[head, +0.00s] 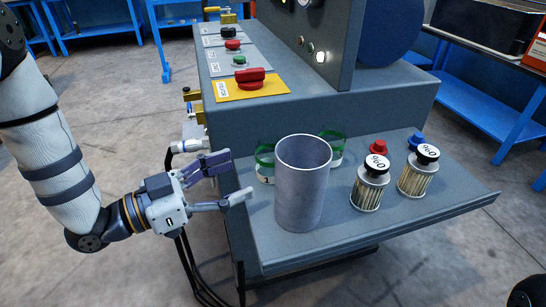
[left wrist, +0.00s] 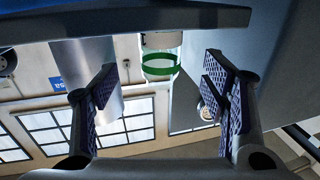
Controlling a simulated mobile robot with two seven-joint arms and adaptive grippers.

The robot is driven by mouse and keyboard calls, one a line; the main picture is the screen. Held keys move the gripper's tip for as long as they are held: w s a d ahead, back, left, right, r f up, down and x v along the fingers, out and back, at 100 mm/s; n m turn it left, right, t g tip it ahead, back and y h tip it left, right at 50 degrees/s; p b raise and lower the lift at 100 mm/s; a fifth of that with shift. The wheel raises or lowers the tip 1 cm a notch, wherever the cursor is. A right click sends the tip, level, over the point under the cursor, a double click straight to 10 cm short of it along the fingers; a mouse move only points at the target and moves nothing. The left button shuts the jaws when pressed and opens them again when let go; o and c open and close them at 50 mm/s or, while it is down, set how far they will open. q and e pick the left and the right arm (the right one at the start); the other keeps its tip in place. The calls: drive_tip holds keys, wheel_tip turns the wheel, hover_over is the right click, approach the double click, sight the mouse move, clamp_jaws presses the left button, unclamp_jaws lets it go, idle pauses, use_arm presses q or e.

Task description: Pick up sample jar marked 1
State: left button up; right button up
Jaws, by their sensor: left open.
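The sample jar marked 1 (head: 264,168) is clear with a green band. It stands on the grey ledge, left of and partly behind a tall grey cylinder. A second green-banded jar (head: 334,148) stands mostly hidden behind that cylinder. My left gripper (head: 238,174) is open and empty, at the ledge's left edge, just left of the jar marked 1 and pointing toward it. In the left wrist view a green-banded jar (left wrist: 161,64) shows between the open fingers, beyond their tips and apart from them; its mark is not readable there. My right gripper is not in view.
The tall grey cylinder (head: 301,190) stands close to the jar's right; it also shows in the left wrist view (left wrist: 85,58). Two filter-like canisters (head: 369,188) (head: 417,175) and red and blue knobs (head: 378,148) (head: 416,142) are farther right. A button panel (head: 237,60) rises behind.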

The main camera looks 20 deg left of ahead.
sight(257, 166)
use_arm(q)
drive_tip(key=x, duration=0.7)
drive_tip(key=shift+w+d+r, duration=0.2)
drive_tip(key=shift+w+r, duration=0.05)
drive_tip(key=shift+w, duration=0.1)
drive_tip(key=c, duration=1.2)
